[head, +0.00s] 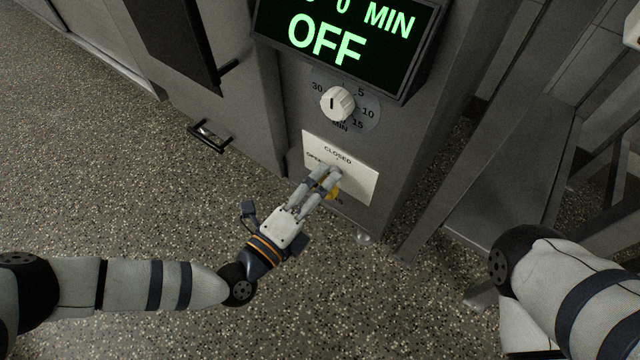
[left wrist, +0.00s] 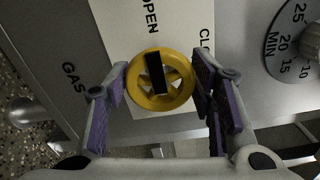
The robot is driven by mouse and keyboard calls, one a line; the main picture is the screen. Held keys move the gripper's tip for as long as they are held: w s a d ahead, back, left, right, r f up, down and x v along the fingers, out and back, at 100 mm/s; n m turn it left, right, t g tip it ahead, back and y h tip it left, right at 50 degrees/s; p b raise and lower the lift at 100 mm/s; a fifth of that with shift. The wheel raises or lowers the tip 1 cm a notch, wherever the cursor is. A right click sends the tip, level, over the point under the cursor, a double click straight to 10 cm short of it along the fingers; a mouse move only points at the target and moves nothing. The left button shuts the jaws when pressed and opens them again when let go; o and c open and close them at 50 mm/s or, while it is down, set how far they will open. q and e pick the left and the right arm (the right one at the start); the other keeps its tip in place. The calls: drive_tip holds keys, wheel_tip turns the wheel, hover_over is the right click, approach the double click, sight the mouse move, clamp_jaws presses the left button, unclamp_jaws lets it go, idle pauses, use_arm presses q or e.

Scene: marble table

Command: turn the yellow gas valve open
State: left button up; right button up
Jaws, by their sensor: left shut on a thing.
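The yellow gas valve (left wrist: 160,104) is a round spoked wheel with a black bar across it. In the left wrist view the bar runs nearly up and down, its upper end towards the word OPEN. In the head view the valve (head: 334,191) is partly hidden by my fingers. My left gripper (head: 328,173) is shut on it, one finger on each side of the rim, as the left wrist view shows (left wrist: 160,72). The white plate (head: 358,183) behind it reads OPEN and CLOSED. My right gripper is not visible; only part of that arm shows.
Above the plate are a white timer knob (head: 337,104) and a display (head: 349,38) reading OFF. A drawer or door handle (head: 209,137) sticks out at the left. A grey frame (head: 515,150) stands to the right. The speckled floor (head: 110,190) at left is clear.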

use_arm(q)
drive_tip(key=o, duration=1.2)
drive_tip(key=v, duration=1.2)
